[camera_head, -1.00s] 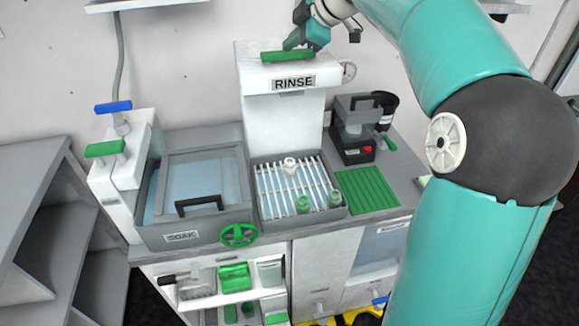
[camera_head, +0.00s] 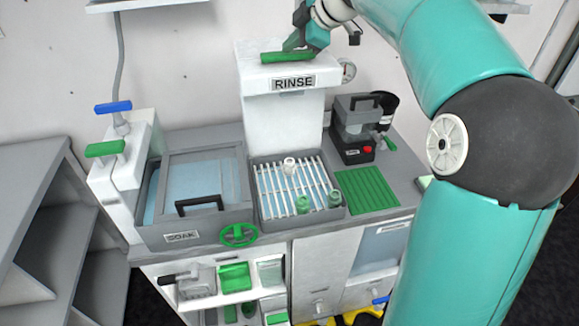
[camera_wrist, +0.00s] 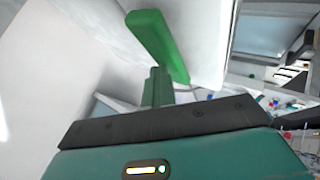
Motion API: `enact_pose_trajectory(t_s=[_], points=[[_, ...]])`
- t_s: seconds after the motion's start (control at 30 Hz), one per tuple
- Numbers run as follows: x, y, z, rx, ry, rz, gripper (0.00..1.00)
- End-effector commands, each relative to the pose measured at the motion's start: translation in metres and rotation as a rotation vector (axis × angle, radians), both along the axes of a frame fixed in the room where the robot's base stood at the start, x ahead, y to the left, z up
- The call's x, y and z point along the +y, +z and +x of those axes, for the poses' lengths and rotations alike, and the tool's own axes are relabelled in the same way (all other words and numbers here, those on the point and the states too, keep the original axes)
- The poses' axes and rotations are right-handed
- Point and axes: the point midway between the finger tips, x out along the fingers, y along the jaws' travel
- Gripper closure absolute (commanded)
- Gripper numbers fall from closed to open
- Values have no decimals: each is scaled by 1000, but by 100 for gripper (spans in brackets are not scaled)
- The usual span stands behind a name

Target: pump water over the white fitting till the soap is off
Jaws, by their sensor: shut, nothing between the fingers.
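The white fitting (camera_head: 289,165) stands on the white slatted rack of the rinse tray (camera_head: 262,215). It is too small to tell whether soap is on it. The white rinse tower (camera_head: 283,125), labelled RINSE, stands behind the tray with its head over the back of the rack. A green bar handle (camera_head: 287,57) is on top of the tower, and it also shows in the wrist view (camera_wrist: 158,42). My gripper (camera_head: 292,43) is at the handle from above and behind. Its fingers are shut and empty, close to the handle; I cannot tell whether they touch it.
A soak basin (camera_head: 182,236) with a lid is on the left. A green ribbed mat (camera_head: 366,193) and a grey device (camera_head: 353,128) are on the right. A gauge (camera_head: 348,70) sits beside the tower.

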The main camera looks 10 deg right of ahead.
Motion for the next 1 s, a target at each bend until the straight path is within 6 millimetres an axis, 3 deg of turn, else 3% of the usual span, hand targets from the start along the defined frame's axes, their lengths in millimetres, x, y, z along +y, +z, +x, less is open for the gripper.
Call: enact_pose_trajectory(t_s=[0.03,0.67,1.0], points=[[-4,-28,-1,59,7,-2,100],[-5,29,0,51,3,-2,100],[-3,35,-1,47,3,-1,100]])
